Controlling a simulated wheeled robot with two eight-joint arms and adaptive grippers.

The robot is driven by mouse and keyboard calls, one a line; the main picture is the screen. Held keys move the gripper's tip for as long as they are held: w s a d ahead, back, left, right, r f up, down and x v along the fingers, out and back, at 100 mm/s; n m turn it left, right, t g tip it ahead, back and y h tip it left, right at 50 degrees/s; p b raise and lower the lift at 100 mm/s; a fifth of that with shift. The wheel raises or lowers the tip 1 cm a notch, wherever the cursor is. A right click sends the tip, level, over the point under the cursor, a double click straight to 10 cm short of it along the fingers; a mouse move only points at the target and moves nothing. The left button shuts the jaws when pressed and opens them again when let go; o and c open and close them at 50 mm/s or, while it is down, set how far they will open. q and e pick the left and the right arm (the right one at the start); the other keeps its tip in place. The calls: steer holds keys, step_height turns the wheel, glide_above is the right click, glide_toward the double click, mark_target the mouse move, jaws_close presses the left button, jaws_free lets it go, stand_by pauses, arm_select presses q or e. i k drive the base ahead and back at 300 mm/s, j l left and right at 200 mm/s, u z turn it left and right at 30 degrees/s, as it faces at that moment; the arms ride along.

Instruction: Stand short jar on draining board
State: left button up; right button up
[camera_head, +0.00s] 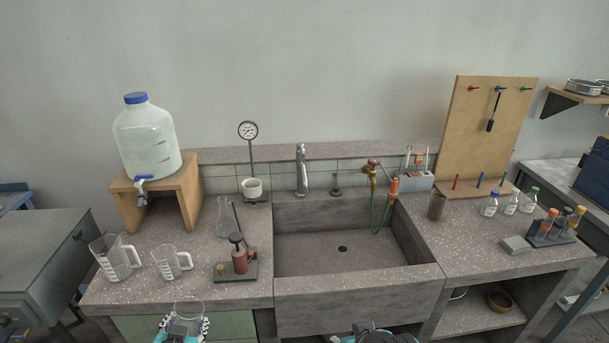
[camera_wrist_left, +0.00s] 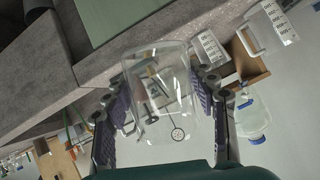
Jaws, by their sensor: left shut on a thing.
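My left gripper (camera_head: 182,327) is at the bottom edge of the head view, in front of the bench. It is shut on a clear glass jar (camera_head: 189,307), which shows just above the fingers. In the left wrist view the transparent jar (camera_wrist_left: 160,75) sits between the two purple-padded fingers of the left gripper (camera_wrist_left: 160,110), with the bench seen through its glass. The bench top left of the sink (camera_head: 130,288) and the top right of it (camera_head: 470,262) are speckled stone; I cannot tell which is the draining board. My right gripper's fingers are not seen.
A stone sink (camera_head: 350,295) lies in the middle. Left of it stand two measuring jugs (camera_head: 115,258), a red pump (camera_head: 239,260), a flask (camera_head: 223,215) and a water container (camera_head: 147,140). On the right are a brown jar (camera_head: 437,206), small bottles (camera_head: 511,203) and a tube rack (camera_head: 553,232).

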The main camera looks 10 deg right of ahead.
mark_target(471, 245)
steer(key=l+z, duration=0.2)
steer(key=z, duration=0.15)
steer(key=l+z, duration=0.3)
steer(key=z, duration=0.35)
steer(key=i+l+z, duration=0.1)
steer(key=l, duration=0.3)
steer(key=i+l, duration=0.2)
steer(key=l, duration=0.2)
steer(key=i+l+z, duration=0.15)
steer(key=l, duration=0.25)
steer(key=i+l+z, duration=0.1)
steer(key=i+l, duration=0.15)
steer(key=l, duration=0.1)
